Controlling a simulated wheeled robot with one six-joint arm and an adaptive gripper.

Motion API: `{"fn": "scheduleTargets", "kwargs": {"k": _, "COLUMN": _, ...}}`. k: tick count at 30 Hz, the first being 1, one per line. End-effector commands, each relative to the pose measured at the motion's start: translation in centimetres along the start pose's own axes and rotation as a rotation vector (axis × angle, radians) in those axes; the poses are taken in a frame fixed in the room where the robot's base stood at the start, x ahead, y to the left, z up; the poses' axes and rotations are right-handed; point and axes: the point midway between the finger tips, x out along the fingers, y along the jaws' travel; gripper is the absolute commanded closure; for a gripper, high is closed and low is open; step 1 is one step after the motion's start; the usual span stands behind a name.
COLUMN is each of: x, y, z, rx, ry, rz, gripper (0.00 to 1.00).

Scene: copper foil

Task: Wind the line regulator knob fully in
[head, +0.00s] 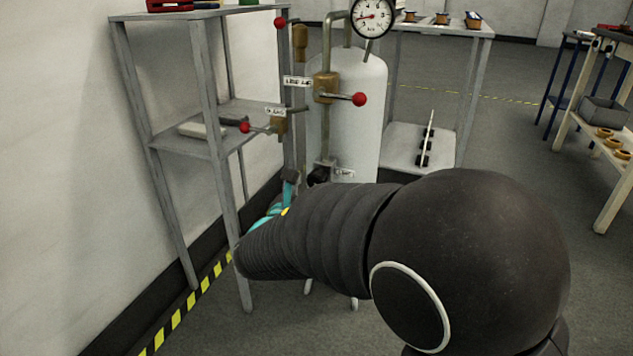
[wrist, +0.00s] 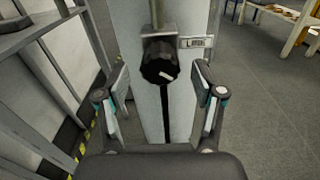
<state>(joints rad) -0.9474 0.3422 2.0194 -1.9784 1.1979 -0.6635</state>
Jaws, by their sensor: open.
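The line regulator knob (wrist: 160,69) is a black ribbed knob with a pale index mark on its face. In the wrist view it sits below a grey metal block, with a label (wrist: 197,42) beside it that seems to read "LINE". In the head view the knob (head: 319,175) is small and dark, partly hidden behind my arm. My gripper (wrist: 161,84) is open, its two fingers apart on the left and right of the knob, with visible gaps and no contact that I can see. In the head view my arm hides most of the gripper.
A white tank (head: 357,105) stands behind the pipework, with a gauge (head: 372,16) on top. Red-balled levers (head: 359,99) stick out above the knob. A grey shelf rack (head: 180,143) stands close on the left. Floor on the right is clear up to a bench (head: 613,125).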

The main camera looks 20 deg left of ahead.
Motion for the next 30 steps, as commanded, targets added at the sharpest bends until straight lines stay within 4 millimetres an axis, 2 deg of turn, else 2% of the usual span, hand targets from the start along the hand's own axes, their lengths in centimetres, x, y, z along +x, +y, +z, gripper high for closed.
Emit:
{"fn": "scheduleTargets", "kwargs": {"k": 1, "x": 0.8, "y": -0.1, "z": -0.1, "rx": 0.0, "ry": 0.0, "rz": -0.002, "gripper": 0.32}}
{"fn": "scheduleTargets", "kwargs": {"k": 6, "x": 2.3, "y": 0.0, "z": 0.0, "rx": 0.001, "ry": 0.0, "rz": -0.002, "gripper": 0.32}}
{"fn": "scheduleTargets", "kwargs": {"k": 17, "x": 2.7, "y": 0.0, "z": 0.0, "rx": 0.001, "ry": 0.001, "rz": 0.0, "gripper": 0.32}}
{"fn": "scheduleTargets", "kwargs": {"k": 20, "x": 2.7, "y": 0.0, "z": 0.0, "rx": 0.001, "ry": 0.001, "rz": 0.0, "gripper": 0.52}}
{"fn": "scheduleTargets", "kwargs": {"k": 24, "x": 2.7, "y": 0.0, "z": 0.0, "rx": 0.001, "ry": 0.001, "rz": 0.0, "gripper": 0.87}}
{"fn": "scheduleTargets", "kwargs": {"k": 25, "x": 2.7, "y": 0.0, "z": 0.0, "rx": 0.001, "ry": 0.001, "rz": 0.0, "gripper": 0.91}}
{"fn": "scheduleTargets", "kwargs": {"k": 30, "x": 2.7, "y": 0.0, "z": 0.0, "rx": 0.005, "ry": 0.001, "rz": 0.0, "gripper": 0.91}}
